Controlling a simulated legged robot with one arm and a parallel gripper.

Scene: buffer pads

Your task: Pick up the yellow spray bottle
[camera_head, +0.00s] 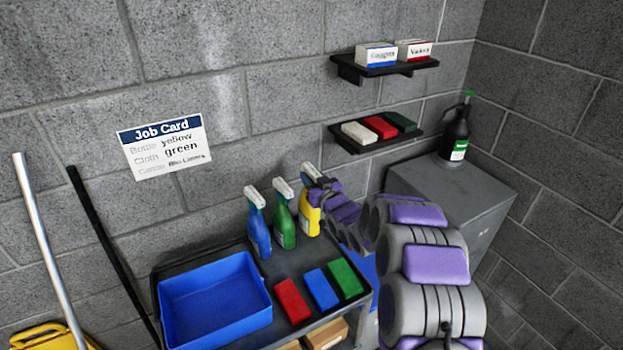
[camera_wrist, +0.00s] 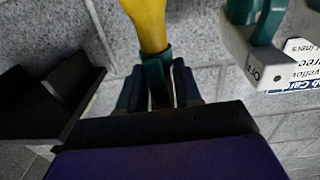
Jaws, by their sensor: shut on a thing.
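The yellow spray bottle (camera_head: 310,219) is upright at the back right of the grey cart top, to the right of the green spray bottle (camera_head: 284,228) and the blue spray bottle (camera_head: 258,231). My gripper (camera_head: 318,186) is at its neck, just under the white spray head, reaching in from the right. In the wrist view my gripper (camera_wrist: 158,88) has one finger on each side of the dark green neck, with the yellow body (camera_wrist: 148,24) beyond. It is shut on the bottle. I cannot tell whether the bottle's base touches the cart.
A blue tray (camera_head: 215,335) and red, blue and green blocks (camera_head: 320,289) lie on the cart (camera_head: 262,327) in front. The green bottle stands close on the left. A job card (camera_head: 163,146) and two shelves (camera_head: 375,138) are on the wall. A grey cabinet (camera_head: 440,190) stands right.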

